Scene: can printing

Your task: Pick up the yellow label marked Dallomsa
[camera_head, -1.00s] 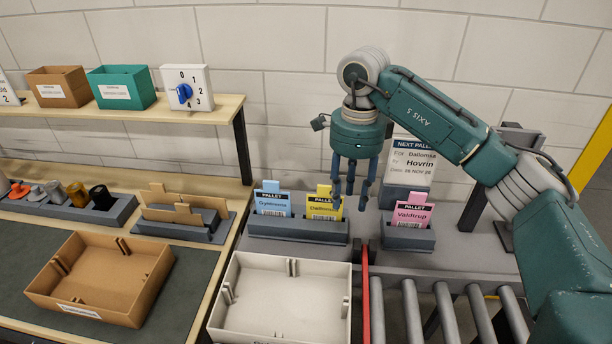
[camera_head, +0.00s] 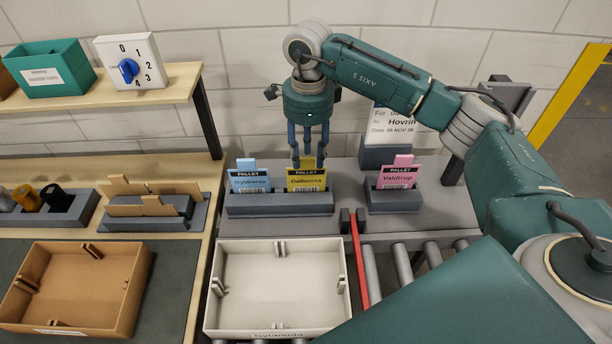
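The yellow label marked Dallomsa (camera_head: 306,181) stands upright in a grey holder (camera_head: 280,205), to the right of the blue label marked Cydrenta (camera_head: 250,180). My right gripper (camera_head: 308,160) points down over the top of the yellow label, with its fingers around or just in front of the label's upper tab. The fingers hide part of the tab, and I cannot tell whether they touch it or have closed on it. A pink label marked Valdtrup (camera_head: 397,176) stands in a separate holder to the right. My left gripper is not in view.
A white sign (camera_head: 391,128) stands behind the pink label, close to my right arm. An empty white tray (camera_head: 280,285) and a red bar (camera_head: 359,262) beside rollers are in front. A brown tray (camera_head: 75,285) and a shelf (camera_head: 180,85) are at the left.

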